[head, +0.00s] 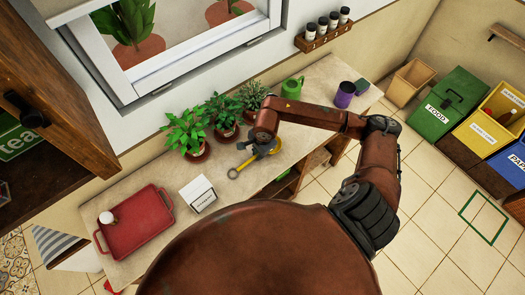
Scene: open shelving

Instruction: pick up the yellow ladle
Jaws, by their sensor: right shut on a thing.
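The yellow ladle (234,173) shows over the counter in the head view, in front of the potted plants. Its ring-shaped end points down and left, and the rest runs up to the right into my right gripper (261,151). My right gripper is shut on the ladle. The fingers and wrist hide part of it. I cannot tell whether the ladle still touches the counter. My left gripper is out of view.
Several potted plants (186,134) stand behind the gripper, with a green mug (292,88) and a purple cup (345,95) farther right. A white box (199,194) and a red tray (138,222) are to the left. Colored bins (447,102) stand at right.

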